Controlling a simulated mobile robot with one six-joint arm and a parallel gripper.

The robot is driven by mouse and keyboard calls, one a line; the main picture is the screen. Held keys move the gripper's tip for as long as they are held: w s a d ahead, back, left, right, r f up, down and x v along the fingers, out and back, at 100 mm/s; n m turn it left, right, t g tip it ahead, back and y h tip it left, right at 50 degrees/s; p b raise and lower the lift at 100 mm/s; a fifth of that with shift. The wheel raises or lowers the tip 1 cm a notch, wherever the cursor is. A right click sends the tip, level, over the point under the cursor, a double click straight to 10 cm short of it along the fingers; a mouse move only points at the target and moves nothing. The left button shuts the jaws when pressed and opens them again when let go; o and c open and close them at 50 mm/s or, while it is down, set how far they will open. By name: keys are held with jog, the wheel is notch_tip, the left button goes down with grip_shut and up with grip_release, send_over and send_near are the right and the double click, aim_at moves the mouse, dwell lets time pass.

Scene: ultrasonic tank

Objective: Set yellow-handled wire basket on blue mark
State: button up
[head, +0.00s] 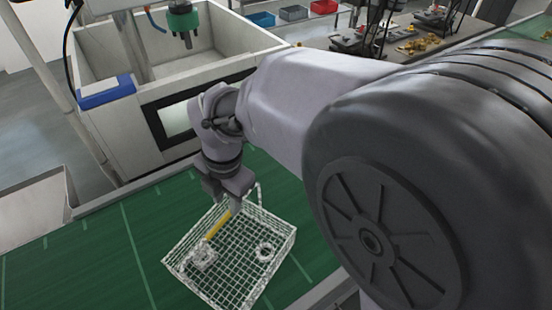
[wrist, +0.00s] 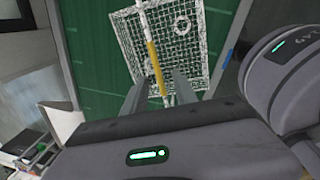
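The white wire basket (head: 262,287) sits on the green surface below my gripper; it also shows in the wrist view (wrist: 195,25). Its yellow handle (head: 219,225) spans above the basket and shows in the wrist view (wrist: 152,57). Pale ring-like and blocky parts lie inside the basket. My gripper (head: 227,203) points down at the handle. In the wrist view its fingers (wrist: 160,82) stand apart, with the handle line running between them; whether they touch it I cannot tell.
A white machine with an open tank (head: 120,140) stands behind the green surface (head: 90,250). Small bins (head: 293,12) and a bench with yellow parts (head: 415,45) are farther back. The green surface left of the basket is clear.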

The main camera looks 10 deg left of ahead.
jog(key=d+r+m+t+y, duration=0.1)
jog(key=d+r+m, duration=0.3)
jog(key=d+m, duration=0.25)
jog(key=d+r+m+t, duration=0.1)
jog(key=d+r+m, duration=0.3)
jog(key=d+m, duration=0.25)
jog(key=s+d+r+m+t, duration=0.2)
jog(key=s+d+m, duration=0.8)
jog(key=m, duration=1.1)
jog(key=shift+s+d+r+m+t, duration=0.2)
jog(key=shift+d+m+t, duration=0.3)
jog(key=shift+d, duration=0.5)
